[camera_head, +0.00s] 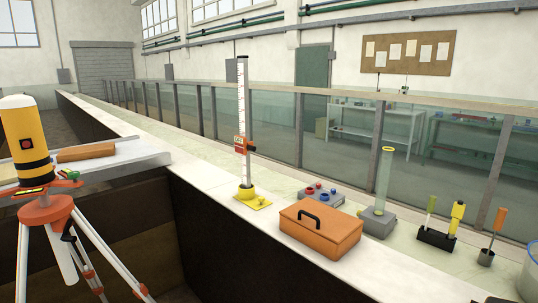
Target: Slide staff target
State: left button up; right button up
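A levelling staff (243,120) stands upright on a yellow base (252,198) on the pale ledge beside the flume. It is white with dark graduation marks. A red target (243,146) with a small white plate sits on the staff, a little below its middle. A red knob-like part sticks out to the right of the target. Neither of my grippers shows in the head view.
An orange toolbox (320,229) with a black handle stands right of the staff base. Behind it are a grey box with coloured knobs (322,195) and a clear tube on a grey block (378,222). A black tool holder (437,238) stands further right. A yellow instrument on a tripod (27,145) is at left.

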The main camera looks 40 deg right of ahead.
aim_at(241, 146)
jog(key=z, duration=0.6)
jog(key=i, duration=0.7)
jog(key=z, duration=0.35)
